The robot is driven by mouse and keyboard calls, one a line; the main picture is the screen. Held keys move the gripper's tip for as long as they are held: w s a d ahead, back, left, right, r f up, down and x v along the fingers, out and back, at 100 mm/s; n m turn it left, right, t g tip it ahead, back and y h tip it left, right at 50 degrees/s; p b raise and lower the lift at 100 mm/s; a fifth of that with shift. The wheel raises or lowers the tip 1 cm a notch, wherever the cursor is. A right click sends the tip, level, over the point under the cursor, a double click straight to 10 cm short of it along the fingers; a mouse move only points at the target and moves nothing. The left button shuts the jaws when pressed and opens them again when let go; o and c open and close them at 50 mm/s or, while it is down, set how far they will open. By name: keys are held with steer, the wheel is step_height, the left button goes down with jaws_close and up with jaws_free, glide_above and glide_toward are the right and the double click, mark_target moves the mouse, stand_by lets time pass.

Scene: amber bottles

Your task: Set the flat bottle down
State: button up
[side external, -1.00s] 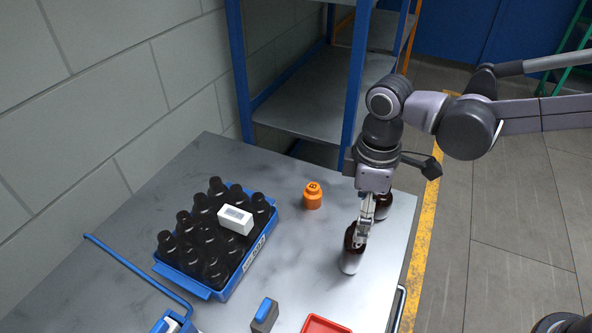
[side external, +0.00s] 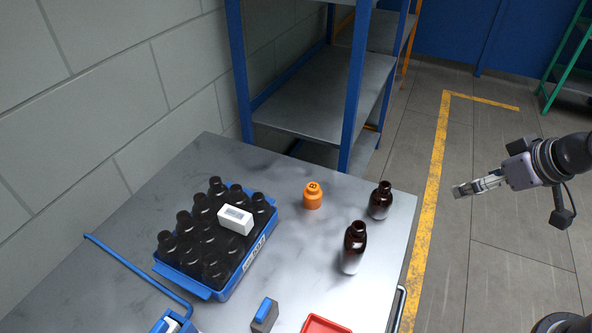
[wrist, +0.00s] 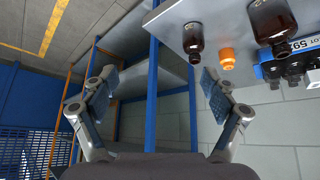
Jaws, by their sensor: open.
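Two amber bottles with dark caps stand upright on the grey table, apart from each other. The nearer bottle (side external: 354,248) and the farther bottle (side external: 380,201) are near the table's right edge; I cannot tell which is the flat one. Both show in the wrist view, one bottle (wrist: 193,40) near the top middle and the other bottle (wrist: 273,22) at upper right. My gripper (side external: 458,191) is off the table to the right, clear of both bottles. Its fingers are spread and empty, with the fingertips (wrist: 157,84) wide apart in the wrist view.
A blue crate (side external: 222,291) of dark-capped bottles stands at left, with a white box (side external: 235,219) on top. An orange container (side external: 313,196) stands behind the nearer bottle. A red tray (side external: 322,325) and a grey-blue block (side external: 265,314) lie in front. A blue-post shelf (side external: 300,115) stands behind.

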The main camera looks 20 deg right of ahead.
steer(key=shift+s+d+f, duration=0.1)
steer(key=shift+s+d, duration=0.1)
steer(key=shift+d, duration=0.15)
steer(key=shift+c, duration=1.3)
steer(key=shift+d+m, duration=0.15)
steer(key=shift+m, duration=0.15)
steer(key=c, duration=0.5)
steer(key=shift+o, duration=0.2)
steer(key=n+g+y, duration=1.1)
steer(key=n+y, duration=0.1)
steer(key=n, duration=1)
glide_toward(363, 224)
steer(key=f, duration=0.2)
steer(key=shift+a+r+x, duration=0.1)
steer(key=shift+r+x, duration=0.05)
steer(key=shift+x, duration=1.65)
steer(key=shift+a+r+x, duration=0.1)
steer(key=shift+r+x, duration=0.05)
steer(key=shift+x, duration=1.6)
steer(key=shift+a+r+x, duration=0.1)
steer(key=shift+r+x, duration=0.05)
steer(key=shift+x, duration=1.65)
